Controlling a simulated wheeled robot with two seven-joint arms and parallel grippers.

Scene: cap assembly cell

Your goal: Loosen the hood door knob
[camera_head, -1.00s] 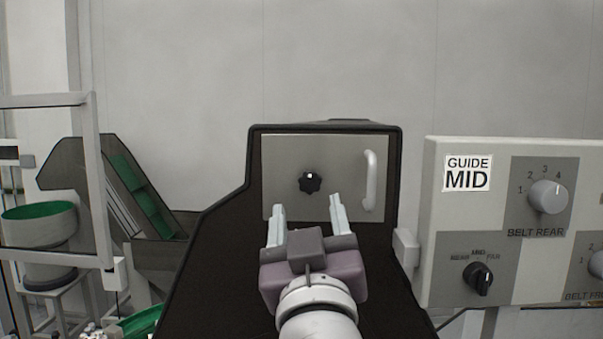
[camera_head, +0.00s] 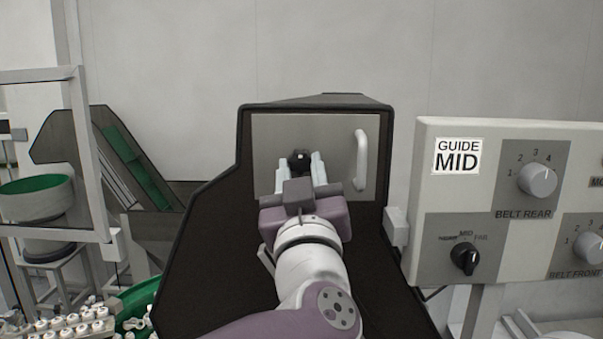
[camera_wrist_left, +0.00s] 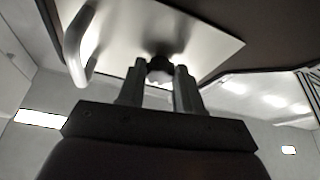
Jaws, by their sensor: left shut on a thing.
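The hood door (camera_head: 267,135) is a grey metal plate set in the dark hood (camera_head: 222,231). Its black lobed knob (camera_head: 300,158) sits left of the white door handle (camera_head: 361,160). My left gripper (camera_head: 302,166) reaches up to the door with one finger on each side of the knob, shut on it. In the left wrist view the knob (camera_wrist_left: 159,69) sits between the two fingertips, and the door plate (camera_wrist_left: 205,45) and handle (camera_wrist_left: 80,48) show behind. The fingers hide part of the knob. My right gripper is not in view.
A control panel (camera_head: 493,277) with dials and a "GUIDE MID" label stands close on the right. At left are a conveyor with a green belt (camera_head: 125,165), a green-lined bowl (camera_head: 35,186) and a clear guard frame. White caps (camera_head: 75,322) lie at the lower left.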

